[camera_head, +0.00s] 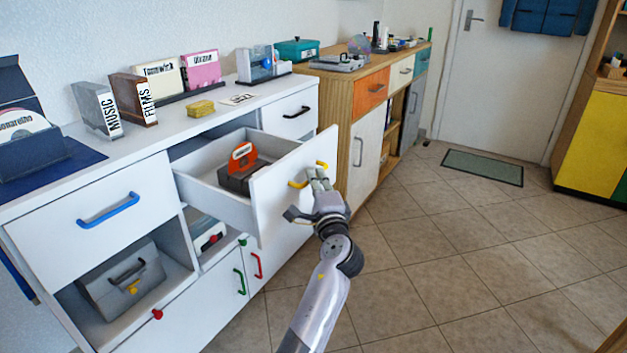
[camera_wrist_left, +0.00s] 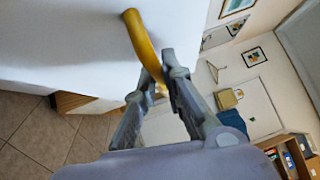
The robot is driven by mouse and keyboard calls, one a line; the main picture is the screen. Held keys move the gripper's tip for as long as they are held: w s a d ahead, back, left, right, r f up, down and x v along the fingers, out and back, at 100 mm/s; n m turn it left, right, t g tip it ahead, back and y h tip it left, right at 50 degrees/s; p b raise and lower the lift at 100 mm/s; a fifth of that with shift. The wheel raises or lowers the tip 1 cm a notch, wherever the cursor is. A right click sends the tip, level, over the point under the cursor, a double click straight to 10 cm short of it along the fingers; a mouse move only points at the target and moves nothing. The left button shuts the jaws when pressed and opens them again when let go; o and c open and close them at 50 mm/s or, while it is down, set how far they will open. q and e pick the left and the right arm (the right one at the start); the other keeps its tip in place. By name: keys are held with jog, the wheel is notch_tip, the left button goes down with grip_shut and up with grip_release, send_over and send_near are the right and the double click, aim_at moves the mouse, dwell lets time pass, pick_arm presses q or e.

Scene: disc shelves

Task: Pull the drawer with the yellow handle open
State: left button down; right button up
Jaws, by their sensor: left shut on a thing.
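The drawer with the yellow handle stands well out of the white cabinet, its white front panel (camera_head: 272,193) facing right. The yellow handle (camera_head: 298,184) is on that panel, and it shows large in the left wrist view (camera_wrist_left: 142,42). My left gripper (camera_head: 316,178) is at the handle, its fingers (camera_wrist_left: 165,82) shut on it near one end in the wrist view. The fingers hide part of the handle. Inside the drawer is a dark box with an orange piece (camera_head: 243,158). My right gripper is not in view.
The white cabinet top (camera_head: 222,119) carries disc holders, labelled boxes and a yellow block (camera_head: 201,108). A drawer with a blue handle (camera_head: 108,209) is shut at the left. A wooden cabinet (camera_head: 337,110) stands close behind the open drawer. The tiled floor (camera_head: 440,250) at the right is clear.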

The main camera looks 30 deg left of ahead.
pick_arm(q)
jog(key=shift+f, duration=0.1)
jog(key=c, duration=1.7)
grip_release()
